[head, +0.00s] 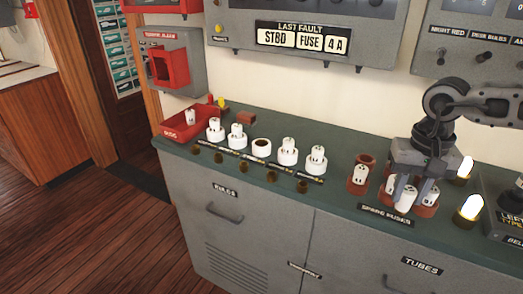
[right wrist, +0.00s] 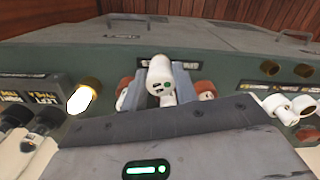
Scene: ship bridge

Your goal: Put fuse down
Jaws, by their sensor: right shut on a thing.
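My right gripper (head: 412,194) is shut on a white fuse (head: 404,199) above the brown spare-fuse holders at the right of the green counter. In the right wrist view the held fuse (right wrist: 159,74) sits between the fingers (right wrist: 162,88). I cannot tell whether its lower end is clear of a holder. A brown spare holder (head: 355,188) with a white fuse stands left of the gripper; others are partly hidden by it. A row of white round sockets runs along the counter; the middle socket (head: 261,147) is empty and its neighbours hold fuses. My left gripper is not in view.
A red tray (head: 172,133) with a white fuse inside stands at the counter's left end. Two lit lamps (head: 470,208) stand right of the gripper. The wall panel (head: 303,38) reads "LAST FAULT STBD FUSE 4 A". Brass knobs line the counter's front below the sockets.

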